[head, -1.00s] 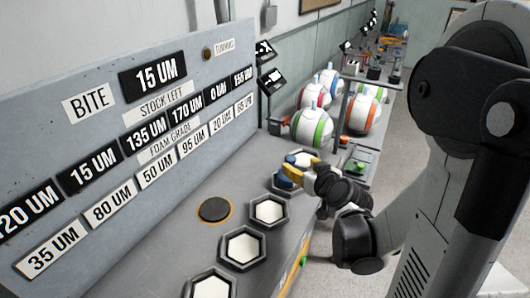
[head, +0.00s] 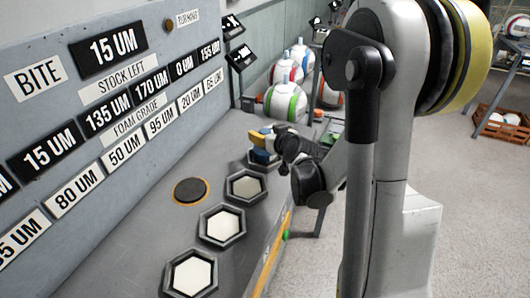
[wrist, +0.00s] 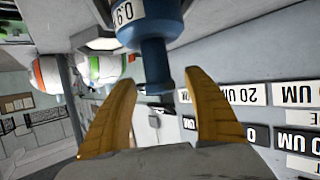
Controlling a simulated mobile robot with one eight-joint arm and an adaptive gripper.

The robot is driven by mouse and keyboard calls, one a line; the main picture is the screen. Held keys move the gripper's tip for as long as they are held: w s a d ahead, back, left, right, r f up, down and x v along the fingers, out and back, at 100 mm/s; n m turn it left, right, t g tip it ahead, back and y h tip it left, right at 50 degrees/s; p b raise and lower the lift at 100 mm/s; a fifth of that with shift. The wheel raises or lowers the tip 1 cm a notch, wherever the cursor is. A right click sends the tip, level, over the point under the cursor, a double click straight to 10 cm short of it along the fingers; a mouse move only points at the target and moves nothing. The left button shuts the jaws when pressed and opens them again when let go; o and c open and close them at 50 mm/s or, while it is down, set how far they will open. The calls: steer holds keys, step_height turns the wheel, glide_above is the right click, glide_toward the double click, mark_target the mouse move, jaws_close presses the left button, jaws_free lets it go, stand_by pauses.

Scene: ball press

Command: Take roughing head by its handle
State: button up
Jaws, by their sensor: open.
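A blue tool head (wrist: 150,30) with a white label shows at the top of the wrist view, its blue handle (wrist: 155,70) pointing down the picture. I take it for the roughing head; its label is only partly readable. My gripper (wrist: 160,80) is open, with its yellow fingers on either side of the handle and gaps visible on both sides. In the head view, my gripper (head: 259,141) is at the far end of the bench, and a bit of the blue head (head: 263,156) shows by its fingers. The wrist hides most of it.
Hexagonal holders with white pads (head: 222,226) line the grey bench (head: 130,250), beside a black disc (head: 190,191). A panel of labels (head: 110,110) stands behind, at left. Striped balls (head: 285,102) sit beyond.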

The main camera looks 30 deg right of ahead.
jaws_close()
steer(key=shift+r, duration=0.1)
steer(key=shift+r, duration=0.15)
